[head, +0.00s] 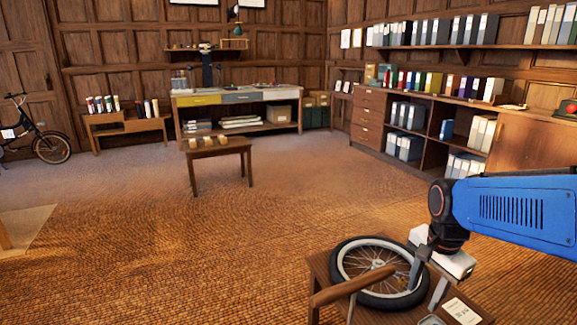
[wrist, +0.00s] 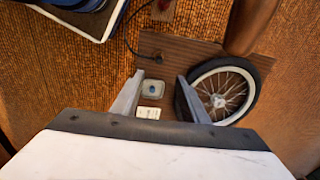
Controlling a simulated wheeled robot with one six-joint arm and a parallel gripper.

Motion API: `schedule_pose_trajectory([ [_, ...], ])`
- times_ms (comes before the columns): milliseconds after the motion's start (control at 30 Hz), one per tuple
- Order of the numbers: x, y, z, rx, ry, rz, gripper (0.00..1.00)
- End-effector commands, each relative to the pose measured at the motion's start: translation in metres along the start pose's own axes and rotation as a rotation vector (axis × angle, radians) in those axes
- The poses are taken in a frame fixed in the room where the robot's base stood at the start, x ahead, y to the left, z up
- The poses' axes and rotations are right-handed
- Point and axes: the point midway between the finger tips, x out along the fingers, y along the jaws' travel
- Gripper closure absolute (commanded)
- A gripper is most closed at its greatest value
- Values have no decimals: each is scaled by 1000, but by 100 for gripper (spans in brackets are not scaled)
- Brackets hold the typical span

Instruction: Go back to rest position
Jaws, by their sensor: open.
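My gripper (head: 416,272) hangs over a small wooden table (head: 318,268) at the lower right of the head view. In the wrist view its two grey fingers (wrist: 160,78) stand apart with nothing between their tips. A spoked wheel (head: 350,262) with a black tyre and pale rim lies flat on the table. The wheel also shows in the wrist view (wrist: 241,80), right of the fingers and partly behind the right one. In the head view, the gripper covers part of the wheel's right side. I cannot tell whether the fingers touch it.
A white card (head: 462,311) and a small tin (wrist: 153,89) lie on the table. A low table (head: 217,150) with several small objects stands farther back. Shelves of binders (head: 428,128) line the right wall. The middle floor is clear.

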Motion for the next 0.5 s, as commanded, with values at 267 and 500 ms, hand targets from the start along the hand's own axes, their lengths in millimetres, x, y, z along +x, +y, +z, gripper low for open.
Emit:
schedule_pose_trajectory([
  [267, -25, 33, 38, -482, 92, -109, 60],
  [500, -37, 60, 65, -875, 196, -169, 60],
])
